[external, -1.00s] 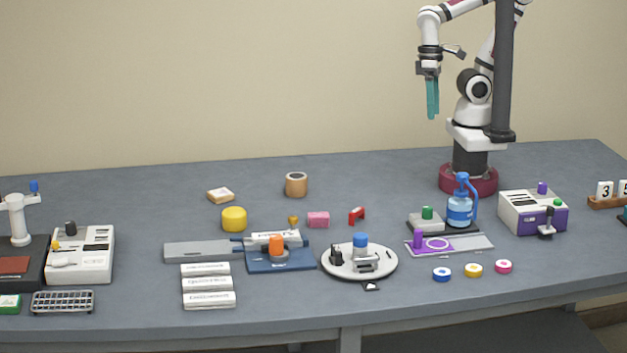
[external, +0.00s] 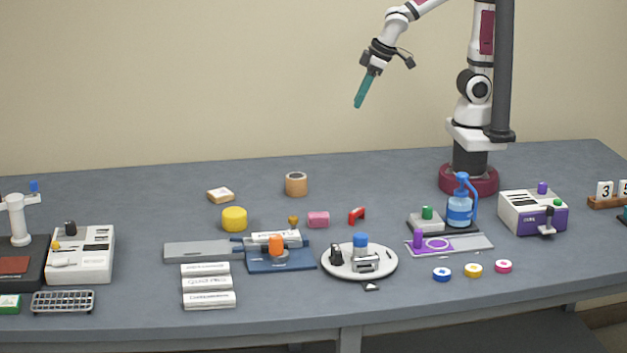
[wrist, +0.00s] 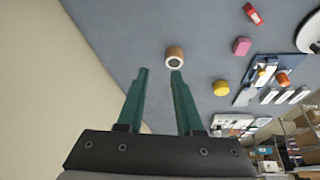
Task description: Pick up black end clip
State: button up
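My gripper (external: 359,104) is high above the table at the back, tilted down and to the left. Its two teal fingers also show in the wrist view (wrist: 160,72), apart with nothing between them. A small black piece (external: 337,256) stands on the left side of the round white plate (external: 333,272), left of a blue-topped silver part. Another small dark piece (external: 372,287) with a pale top lies on the table in front of the plate. I cannot tell which of these is the black end clip. The gripper is far from both.
A brown roll (external: 296,184), a yellow cylinder (external: 234,218), a pink block (external: 318,219) and a red part (external: 357,215) lie behind the plate. A blue device (external: 282,259) is left of it. A blue bottle (external: 460,209) stands to the right. The table's back middle is clear.

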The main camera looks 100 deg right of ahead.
jog(key=w+a+n+t, duration=0.1)
jog(key=w+n+t, duration=0.25)
jog(key=w, duration=0.95)
jog(key=w+a+n+t+y, duration=0.3)
jog(key=w+a+n, duration=0.15)
jog(key=w, duration=0.35)
jog(key=n+g+y, duration=1.1)
jog(key=n+y, duration=0.1)
jog(key=n, duration=0.1)
send_over(336, 247)
jog(key=d, duration=1.3)
notch_tip(336, 247, down, 16)
jog(key=x, duration=1.4)
jog(key=shift+w+a+r, duration=0.1)
jog(key=shift+w+a, duration=0.05)
jog(key=shift+a, duration=0.15)
grip_shut()
